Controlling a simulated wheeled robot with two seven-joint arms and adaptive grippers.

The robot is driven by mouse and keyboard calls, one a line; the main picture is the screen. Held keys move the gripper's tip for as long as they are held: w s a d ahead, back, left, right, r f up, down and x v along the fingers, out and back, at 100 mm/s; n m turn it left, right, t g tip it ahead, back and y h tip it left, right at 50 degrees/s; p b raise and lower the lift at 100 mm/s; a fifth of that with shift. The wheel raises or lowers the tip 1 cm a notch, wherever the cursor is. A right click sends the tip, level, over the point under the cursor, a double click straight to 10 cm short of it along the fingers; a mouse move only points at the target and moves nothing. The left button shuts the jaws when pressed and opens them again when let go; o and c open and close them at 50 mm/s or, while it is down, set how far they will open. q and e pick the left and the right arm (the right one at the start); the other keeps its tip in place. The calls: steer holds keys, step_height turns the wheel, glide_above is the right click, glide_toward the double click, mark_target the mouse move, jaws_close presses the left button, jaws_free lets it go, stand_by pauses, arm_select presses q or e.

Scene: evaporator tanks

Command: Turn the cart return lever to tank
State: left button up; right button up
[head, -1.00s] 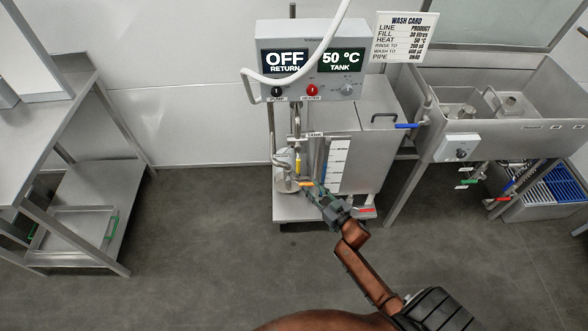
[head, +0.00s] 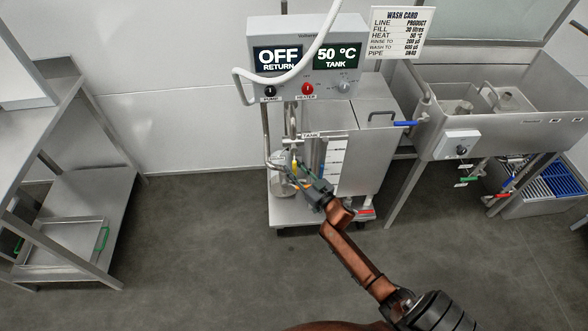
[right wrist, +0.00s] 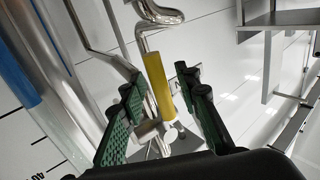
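The wash cart (head: 354,165) carries a control box (head: 306,60) reading OFF RETURN and 50 °C TANK. Below its TANK label (head: 310,135), a small yellow lever handle (head: 295,164) sits on the pipework at the cart's left side. My right gripper (head: 299,181) is just below this handle. In the right wrist view the yellow handle (right wrist: 158,85) stands nearly upright on a steel pipe, in the gap between and beyond the open green-padded fingers (right wrist: 160,115). I see no contact with it. My left gripper is out of view.
Bent steel pipes (right wrist: 72,95) run close to the left finger. A white hose (head: 318,45) hangs over the control box. A sink (head: 500,110) with a blue-handled valve (head: 405,123) stands right, a steel table (head: 35,125) left.

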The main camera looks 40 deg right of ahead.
steer(key=shift+c, duration=0.5)
jaws_close()
